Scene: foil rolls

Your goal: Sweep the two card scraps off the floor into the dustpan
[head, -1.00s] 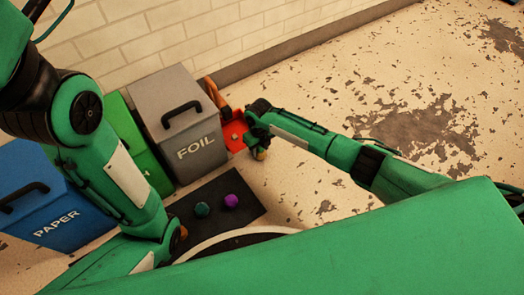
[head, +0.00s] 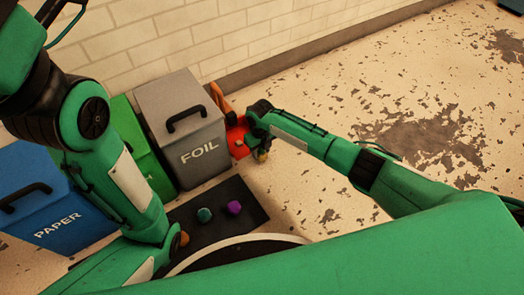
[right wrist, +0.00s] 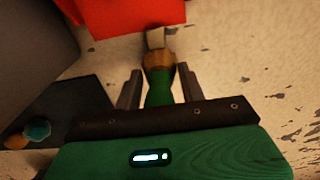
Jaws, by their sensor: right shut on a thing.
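My right gripper (head: 258,143) is low over the floor beside the grey FOIL bin; it shows in the right wrist view (right wrist: 160,82) shut on a brush (right wrist: 158,60). The brush has a green handle, a tan collar and a pale end pointing away from me. The red dustpan (head: 237,140) lies on the floor by the bin's right side, partly behind my gripper. It shows at the top of the right wrist view (right wrist: 112,14), close to the brush end. I cannot make out the card scraps for certain. My left gripper is not in view.
The grey FOIL bin (head: 183,125), a green bin (head: 125,118) and a blue PAPER bin (head: 45,185) stand along the wall. A dark mat (head: 240,190) holds a teal ball (head: 204,215) and a purple ball (head: 235,207). Open floor (head: 310,190) lies to the right.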

